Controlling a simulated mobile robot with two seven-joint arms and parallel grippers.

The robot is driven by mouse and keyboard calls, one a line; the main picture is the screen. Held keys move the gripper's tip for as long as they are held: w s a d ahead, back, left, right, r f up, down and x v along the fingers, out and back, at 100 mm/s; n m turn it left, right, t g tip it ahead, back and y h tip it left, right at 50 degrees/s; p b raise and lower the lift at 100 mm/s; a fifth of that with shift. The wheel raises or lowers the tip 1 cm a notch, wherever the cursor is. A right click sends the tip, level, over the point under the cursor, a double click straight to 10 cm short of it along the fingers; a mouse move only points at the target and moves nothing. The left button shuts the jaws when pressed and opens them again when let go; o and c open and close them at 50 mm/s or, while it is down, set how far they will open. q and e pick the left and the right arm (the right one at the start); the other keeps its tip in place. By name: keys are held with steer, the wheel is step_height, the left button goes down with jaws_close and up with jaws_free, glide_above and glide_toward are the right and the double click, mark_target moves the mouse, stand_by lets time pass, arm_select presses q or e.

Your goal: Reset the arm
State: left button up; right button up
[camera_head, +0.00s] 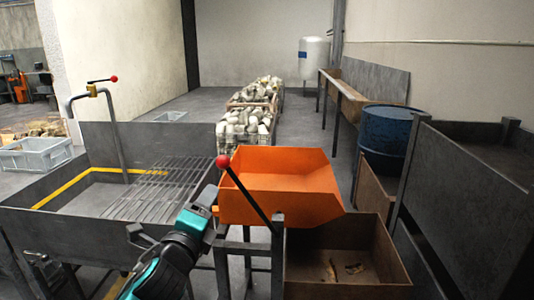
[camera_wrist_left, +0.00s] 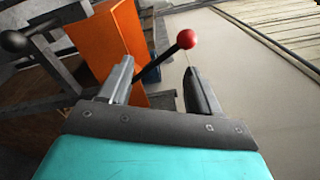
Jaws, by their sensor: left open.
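My left gripper (camera_head: 213,208) reaches up from the bottom of the head view, beside the left edge of an orange tray (camera_head: 275,160). A black lever (camera_head: 247,194) with a red ball (camera_head: 223,161) on its end slants up in front of the tray. In the left wrist view, my left gripper (camera_wrist_left: 158,75) has its two fingers apart with nothing clamped between them. The lever (camera_wrist_left: 157,62) and red ball (camera_wrist_left: 186,39) show beyond the gap between the fingers. The orange tray (camera_wrist_left: 107,45) is behind the left finger. My right gripper is out of view.
A grey metal basin with a grate (camera_head: 155,188) and a red-tipped valve handle (camera_head: 103,80) stands left. A brown bin (camera_head: 345,293) sits below the tray. A blue barrel (camera_head: 385,130) and dark metal tables are right.

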arm_select(q)
steer(key=s+f+n+g, duration=0.7)
steer(key=s+f+n, duration=1.3)
steer(key=s+f, duration=0.5)
step_height(320, 180, down, 4)
steer(key=shift+s+a+f+n+g+h, duration=0.2)
steer(key=shift+n+g+h, duration=0.1)
steer(key=shift+n+h, duration=0.1)
steer(key=shift+r, duration=0.1)
steer(key=shift+c, duration=0.3)
